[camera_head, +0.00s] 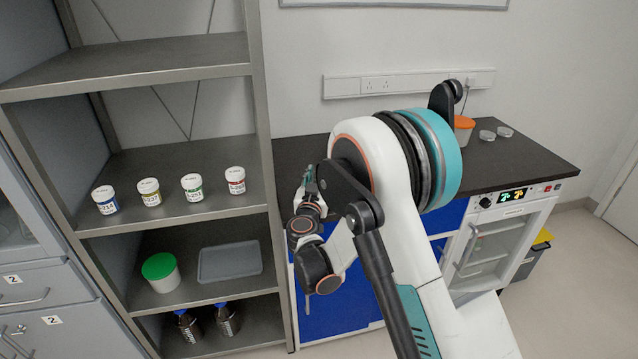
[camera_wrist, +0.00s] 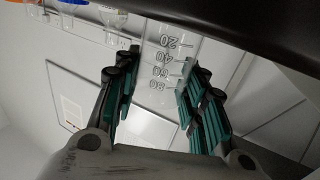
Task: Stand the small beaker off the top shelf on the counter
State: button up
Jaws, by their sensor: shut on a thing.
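The small beaker (camera_wrist: 166,52) is clear, with printed marks from 20 to 80. In the wrist view it stands between the teal finger pads of my gripper (camera_wrist: 160,72), which is shut on it. In the head view my gripper (camera_head: 309,182) is near the left end of the dark counter (camera_head: 525,163), beside the shelf rack; my arm partly hides that area. I cannot make out the beaker there, nor whether it touches the counter. The visible part of the top shelf (camera_head: 130,62) is bare.
Several labelled jars stand on the middle shelf (camera_head: 170,200). Below are a green-lidded tub (camera_head: 161,271), a grey tray (camera_head: 229,262) and dark bottles (camera_head: 228,318). An orange-topped container (camera_head: 464,129) and small clear dishes (camera_head: 487,135) are on the counter, whose right part has free room.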

jog(key=shift+f, duration=0.35)
jog(key=o, duration=1)
jog(key=shift+o, duration=0.2)
jog(key=shift+r, duration=0.2)
jog(key=s+a, duration=0.1)
jog(key=s, duration=1.1)
jog(key=shift+a+p, duration=0.2)
jog(key=shift+p, duration=0.2)
